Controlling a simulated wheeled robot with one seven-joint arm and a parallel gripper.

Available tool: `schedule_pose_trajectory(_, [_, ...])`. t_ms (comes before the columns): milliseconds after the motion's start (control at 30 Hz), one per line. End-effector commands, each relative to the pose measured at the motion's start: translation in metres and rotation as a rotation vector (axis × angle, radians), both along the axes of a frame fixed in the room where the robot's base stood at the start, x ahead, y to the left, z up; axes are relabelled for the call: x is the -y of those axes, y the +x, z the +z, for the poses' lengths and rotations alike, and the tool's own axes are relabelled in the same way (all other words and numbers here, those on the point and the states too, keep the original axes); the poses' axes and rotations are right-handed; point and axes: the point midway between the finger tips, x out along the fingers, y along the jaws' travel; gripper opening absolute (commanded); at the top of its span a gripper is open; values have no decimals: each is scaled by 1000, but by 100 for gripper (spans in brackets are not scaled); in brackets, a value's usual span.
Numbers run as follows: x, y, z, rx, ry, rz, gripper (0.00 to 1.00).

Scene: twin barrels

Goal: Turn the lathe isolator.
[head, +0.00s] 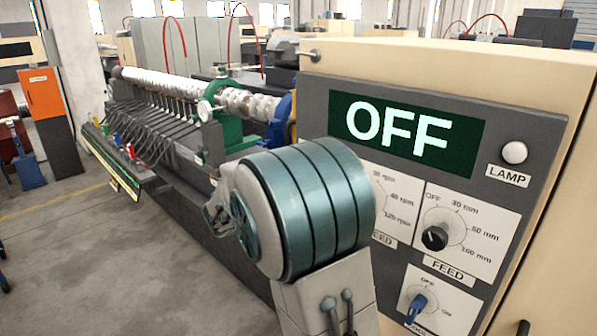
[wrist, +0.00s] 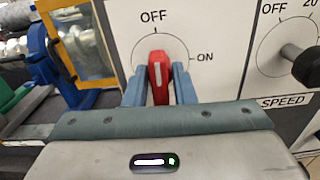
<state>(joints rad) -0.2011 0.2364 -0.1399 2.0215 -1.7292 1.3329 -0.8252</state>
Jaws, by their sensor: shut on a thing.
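A red knob (wrist: 155,62) is on a white dial plate (wrist: 205,30) marked OFF at the top and ON at the right in the wrist view. The knob stands nearly upright, with its white line toward OFF. The plate's name label is not visible, so I cannot read whether it says isolator. My gripper (wrist: 159,78) is shut on the red knob, one blue finger on each side. In the head view my arm hides the gripper and the red knob. The display (head: 405,134) on the grey panel reads OFF.
The SPEED knob (wrist: 303,66) is close to the right in the wrist view. The head view shows the FEED knob (head: 435,238), a blue switch (head: 416,304) and a pale lamp (head: 514,152). The lathe (head: 190,120) stretches away left, with open floor (head: 130,255) in front.

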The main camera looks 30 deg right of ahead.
Motion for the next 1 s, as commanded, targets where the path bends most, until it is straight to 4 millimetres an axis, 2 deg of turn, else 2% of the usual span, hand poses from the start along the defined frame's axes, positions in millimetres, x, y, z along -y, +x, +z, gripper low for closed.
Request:
schedule_pose_trajectory(633, [0, -1, -4, -56, -14, -1, 1])
schedule_pose_trajectory(667, [0, -1, -4, -56, -14, -1, 26])
schedule_pose_trajectory(700, [0, -1, -4, -56, -14, -1, 36])
schedule_pose_trajectory(1000, [-1, 0, -2, -51, -15, 0, 36])
